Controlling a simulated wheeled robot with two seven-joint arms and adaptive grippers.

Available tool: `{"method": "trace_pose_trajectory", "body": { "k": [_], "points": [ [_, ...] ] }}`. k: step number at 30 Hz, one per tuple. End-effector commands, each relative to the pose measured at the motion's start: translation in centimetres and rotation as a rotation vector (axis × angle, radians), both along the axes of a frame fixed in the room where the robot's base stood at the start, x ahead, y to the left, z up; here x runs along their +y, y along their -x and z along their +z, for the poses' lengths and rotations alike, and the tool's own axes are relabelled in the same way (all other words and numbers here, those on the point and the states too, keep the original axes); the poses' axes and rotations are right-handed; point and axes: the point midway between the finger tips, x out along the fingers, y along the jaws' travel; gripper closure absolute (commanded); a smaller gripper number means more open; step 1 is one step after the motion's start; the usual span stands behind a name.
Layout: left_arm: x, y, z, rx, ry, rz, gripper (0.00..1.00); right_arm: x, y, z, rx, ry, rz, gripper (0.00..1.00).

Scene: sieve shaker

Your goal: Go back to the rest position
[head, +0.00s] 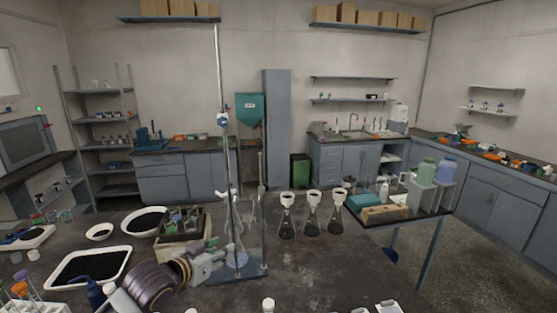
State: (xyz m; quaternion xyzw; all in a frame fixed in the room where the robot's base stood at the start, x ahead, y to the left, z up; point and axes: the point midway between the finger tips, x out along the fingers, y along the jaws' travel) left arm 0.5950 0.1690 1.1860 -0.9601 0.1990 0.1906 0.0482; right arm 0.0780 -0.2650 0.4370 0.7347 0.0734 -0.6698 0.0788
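My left arm comes in from the lower left over the dark bench (310,265). My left gripper (228,259) points right, at the foot of a tall metal stand (229,150). From this angle its fingers are small and partly lost against the stand's base, so I cannot tell whether they are open or shut, or whether they touch anything. Glassware (237,228) hangs or stands at the stand just behind the gripper. My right gripper is not in view.
Three flasks with funnels (312,215) stand right of the stand. A wooden box with apparatus (184,245) and a white tray of dark grains (88,267) lie near my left arm. Several tubes (22,290) stand at the lower left. The bench's middle right is mostly clear.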

Motion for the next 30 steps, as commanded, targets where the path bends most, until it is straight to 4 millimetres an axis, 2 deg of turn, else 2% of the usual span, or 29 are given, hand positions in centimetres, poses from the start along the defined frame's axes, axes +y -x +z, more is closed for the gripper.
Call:
{"method": "trace_pose_trajectory", "body": {
  "k": [3,17,30],
  "points": [
    [-0.2,1.7,-2.7,0.060,-0.019,0.017,0.61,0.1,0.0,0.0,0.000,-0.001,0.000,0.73],
    [0.8,9.1,-11.5,0.304,-0.115,0.100,0.61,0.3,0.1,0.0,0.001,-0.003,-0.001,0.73],
    [3.2,18.5,-18.3,0.586,-0.199,0.188,0.61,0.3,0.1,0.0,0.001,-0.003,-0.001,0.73]
  ]
}}
